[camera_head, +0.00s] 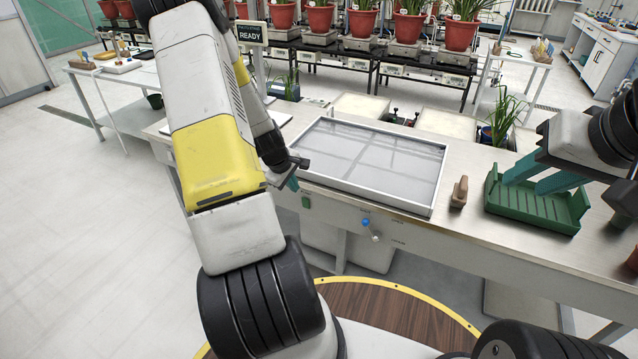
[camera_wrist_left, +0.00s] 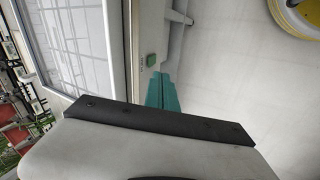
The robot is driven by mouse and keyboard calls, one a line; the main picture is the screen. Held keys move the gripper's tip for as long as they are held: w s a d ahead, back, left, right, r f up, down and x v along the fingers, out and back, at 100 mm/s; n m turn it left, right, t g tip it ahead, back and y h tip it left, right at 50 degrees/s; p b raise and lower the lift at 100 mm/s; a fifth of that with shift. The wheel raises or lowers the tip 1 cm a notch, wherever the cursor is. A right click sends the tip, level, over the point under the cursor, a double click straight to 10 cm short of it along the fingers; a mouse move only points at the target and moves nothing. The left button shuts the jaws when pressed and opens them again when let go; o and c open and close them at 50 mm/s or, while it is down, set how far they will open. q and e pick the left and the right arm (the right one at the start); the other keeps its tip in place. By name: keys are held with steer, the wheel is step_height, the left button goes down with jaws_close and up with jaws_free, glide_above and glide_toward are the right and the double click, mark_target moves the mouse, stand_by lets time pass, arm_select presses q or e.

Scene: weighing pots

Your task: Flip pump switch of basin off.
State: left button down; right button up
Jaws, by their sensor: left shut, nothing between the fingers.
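The basin (camera_head: 370,158) is a shallow white-rimmed tray of grey water set in the bench top. It also shows at the left of the left wrist view (camera_wrist_left: 80,40). The pump switch (camera_head: 306,202) is a small green switch on the bench's front face, below the basin's left corner. In the left wrist view the switch (camera_wrist_left: 151,60) is just beyond my fingertips. My left gripper (camera_head: 293,184) has teal fingers, shut and empty, close to the switch; I cannot tell whether they touch. My right gripper (camera_head: 541,182) is open, with its teal fingers over a green tray.
The green tray (camera_head: 505,205) stands on the bench at the right. A small brown object (camera_head: 459,192) stands between it and the basin. A blue-knobbed valve (camera_head: 366,223) sticks out of the bench front, right of the switch.

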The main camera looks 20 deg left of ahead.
mark_target(306, 203)
arm_select(q)
steer(key=shift+n, duration=0.9)
steer(key=f, duration=0.1)
steer(key=a+f, duration=0.1)
steer(key=f, duration=0.1)
steer(key=a+f, duration=0.1)
steer(key=f, duration=0.1)
steer(key=shift+s, duration=0.35)
steer(key=shift+w+d+f, duration=0.2)
steer(key=shift+w+f, duration=1.85)
steer(key=shift+f, duration=0.1)
steer(key=shift+w+d+f, duration=0.15)
steer(key=shift+w+f, duration=1.85)
steer(key=shift+f, duration=0.15)
